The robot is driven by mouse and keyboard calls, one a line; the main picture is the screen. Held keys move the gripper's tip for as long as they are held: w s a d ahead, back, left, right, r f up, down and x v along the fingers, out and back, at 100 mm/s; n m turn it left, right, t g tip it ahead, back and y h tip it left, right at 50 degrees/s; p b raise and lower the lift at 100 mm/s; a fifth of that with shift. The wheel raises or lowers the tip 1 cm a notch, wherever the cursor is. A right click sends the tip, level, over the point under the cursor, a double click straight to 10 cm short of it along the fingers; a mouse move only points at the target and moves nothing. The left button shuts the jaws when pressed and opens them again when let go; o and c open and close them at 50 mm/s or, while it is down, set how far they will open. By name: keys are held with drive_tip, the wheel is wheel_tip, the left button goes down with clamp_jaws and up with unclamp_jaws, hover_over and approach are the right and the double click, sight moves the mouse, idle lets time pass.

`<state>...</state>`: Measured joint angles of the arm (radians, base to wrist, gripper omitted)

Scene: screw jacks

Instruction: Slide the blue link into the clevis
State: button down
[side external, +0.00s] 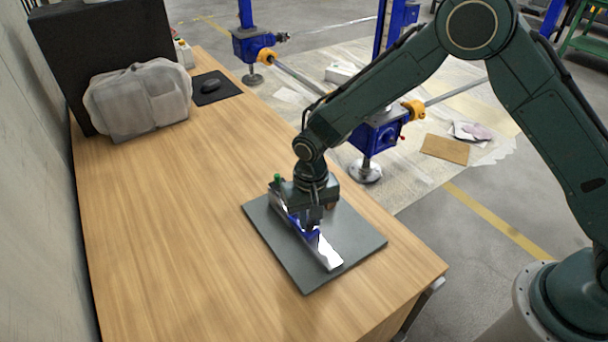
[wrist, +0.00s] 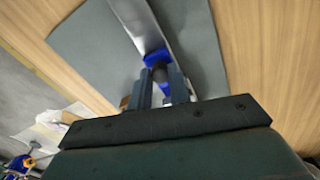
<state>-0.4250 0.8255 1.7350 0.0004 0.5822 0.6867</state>
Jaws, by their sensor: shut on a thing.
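The blue link (wrist: 157,58) shows between the fingers of my gripper (wrist: 160,90) in the wrist view. My gripper is shut on it. In the side view my gripper (side external: 309,228) points down at the grey mat, with a bit of the blue link (side external: 312,237) showing beside it. A shiny metal bar (side external: 329,254) lies on the mat, running past the gripper; it also shows in the wrist view (wrist: 137,22), reaching up to the blue link. I cannot make out the clevis or whether the link is inside it. A small green part (side external: 277,178) stands at the bar's far end.
The grey mat (side external: 361,238) lies on the wooden table (side external: 170,240) near its right edge. A plastic-covered bulky object (side external: 140,100), a dark panel (side external: 95,45) and a mouse on a black pad (side external: 213,88) are at the back. The table's left and middle are clear.

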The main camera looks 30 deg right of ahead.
drive_tip(key=shift+w+r, duration=0.1)
drive_tip(key=shift+w, duration=1.35)
drive_tip(key=c, duration=1.3)
unclamp_jaws()
wheel_tip(320, 180, up, 14)
